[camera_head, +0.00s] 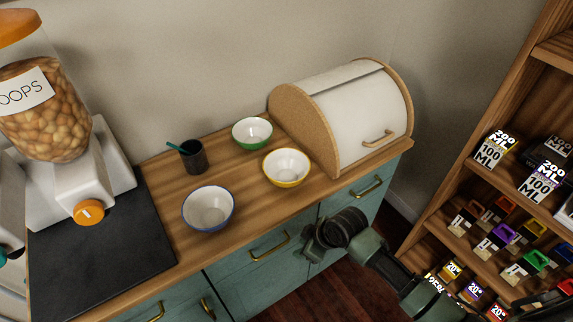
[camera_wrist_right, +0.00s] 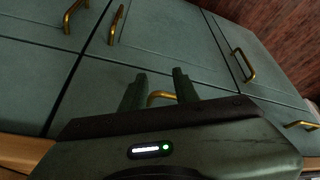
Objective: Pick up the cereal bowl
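Three bowls stand upright on the wooden counter in the head view: a white one with a blue rim (camera_head: 208,209) at the front, a yellow one (camera_head: 287,168) to its right, and a green one (camera_head: 252,132) at the back. I cannot tell which is the cereal bowl. My right gripper (camera_head: 312,243) is below and in front of the counter edge, apart from all bowls. In the right wrist view its two fingers (camera_wrist_right: 160,88) are spread with nothing between them, facing the cabinet fronts. My left gripper is not in view.
A cereal dispenser (camera_head: 88,182) stands on a black mat (camera_head: 95,250) at left. A dark cup (camera_head: 193,156) and a bread box (camera_head: 350,115) stand on the counter (camera_head: 240,180). A shelf with small boxes (camera_head: 455,195) is at right. Cabinet handles (camera_head: 270,247) stick out below.

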